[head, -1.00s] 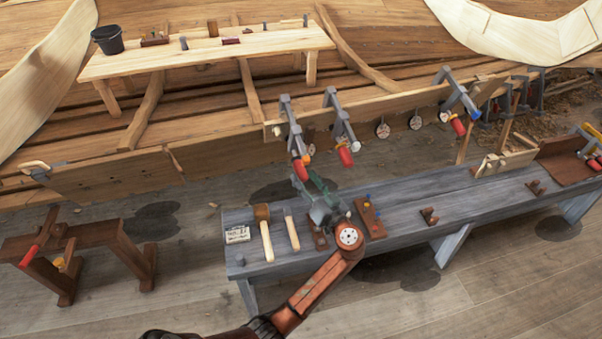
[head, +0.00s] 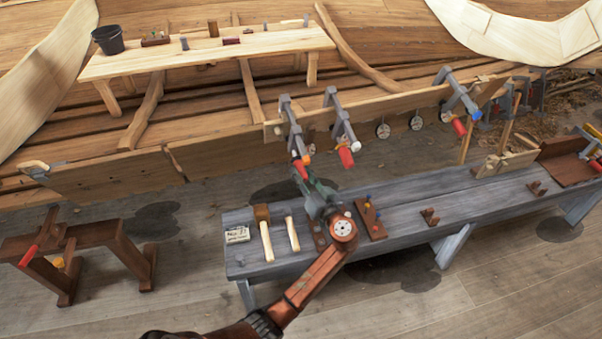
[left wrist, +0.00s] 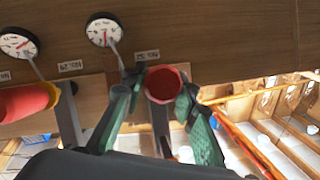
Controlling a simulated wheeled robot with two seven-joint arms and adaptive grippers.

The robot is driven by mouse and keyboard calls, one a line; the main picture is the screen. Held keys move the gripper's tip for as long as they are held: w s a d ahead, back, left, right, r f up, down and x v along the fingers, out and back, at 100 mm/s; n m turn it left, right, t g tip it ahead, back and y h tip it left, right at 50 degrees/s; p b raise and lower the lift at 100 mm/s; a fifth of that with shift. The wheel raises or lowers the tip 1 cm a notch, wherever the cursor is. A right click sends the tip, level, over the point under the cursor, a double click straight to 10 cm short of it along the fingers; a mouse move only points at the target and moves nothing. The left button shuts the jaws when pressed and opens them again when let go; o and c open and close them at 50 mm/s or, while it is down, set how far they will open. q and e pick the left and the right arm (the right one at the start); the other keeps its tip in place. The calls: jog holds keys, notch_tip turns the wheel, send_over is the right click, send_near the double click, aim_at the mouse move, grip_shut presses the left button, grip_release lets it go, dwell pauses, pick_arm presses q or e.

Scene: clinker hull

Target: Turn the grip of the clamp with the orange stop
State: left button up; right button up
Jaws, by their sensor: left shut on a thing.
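My left gripper (head: 306,180) reaches up from below and is shut on this grip. In the left wrist view the round red end of the grip (left wrist: 164,84) sits between the two green fingers of my left gripper (left wrist: 160,105); the orange stop is hidden there. My right gripper is not in view.
A second clamp with a red grip (head: 346,157) hangs close on the right. Below is a grey bench (head: 400,190) with a mallet (head: 264,232) and a pegged block (head: 371,220). Round dials (left wrist: 103,30) sit on the plank. A brown trestle (head: 100,236) stands at left.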

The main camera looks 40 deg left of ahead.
pick_arm(q)
jog(key=c, duration=0.3)
jog(key=shift+m+g, duration=0.3)
jog(key=shift+w+m+y+b, duration=0.1)
jog(key=shift+m+y+b, duration=0.3)
jog(key=shift+y, duration=0.1)
jog(key=shift+f+g, duration=0.1)
jog(key=shift+g, duration=0.4)
jog(key=m+g+y+b, duration=0.1)
jog(key=m, duration=0.1)
jog(key=shift+m+y, duration=0.3)
jog(key=shift+y, duration=0.1)
jog(key=shift+f+m+g+y+b, duration=0.1)
jog(key=shift+m+g+y+b, duration=0.6)
jog(key=shift+m, duration=0.5)
jog(key=shift+d+m+y+b, duration=0.1)
jog(key=shift+m+y+b, duration=0.2)
jog(key=shift+m+y, duration=1)
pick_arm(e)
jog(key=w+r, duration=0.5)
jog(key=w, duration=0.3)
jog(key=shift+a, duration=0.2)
